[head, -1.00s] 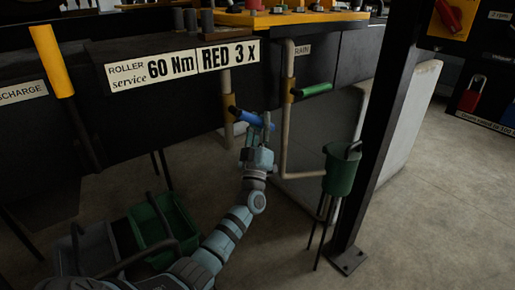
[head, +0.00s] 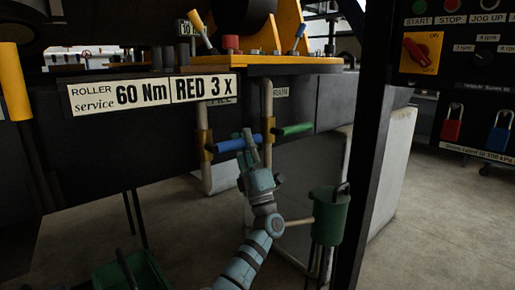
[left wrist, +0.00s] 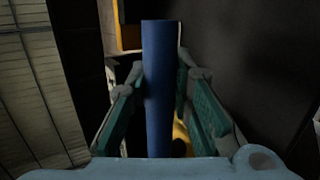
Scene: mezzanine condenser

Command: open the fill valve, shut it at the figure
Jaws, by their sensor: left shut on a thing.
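The blue valve handle (head: 226,147) sticks out to the right from a brass-coloured valve body on the left pale pipe, under a label that reads in part "ILL" (head: 219,101). It lies nearly level, rising slightly to its right end. My left gripper (head: 249,143) is shut on the blue handle near its free end. In the left wrist view the blue handle (left wrist: 158,85) runs between the two fingers. A green handle (head: 294,129) sits on the right pipe by a label ending "RAIN" (head: 280,92). My right gripper is out of view.
A dark post (head: 362,150) stands right of the pipes, with a green pot (head: 330,217) beside it. A sign reads "60 Nm RED 3 X" (head: 152,93). A control panel (head: 458,70) is at the far right. A green crate (head: 130,273) lies low on the left.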

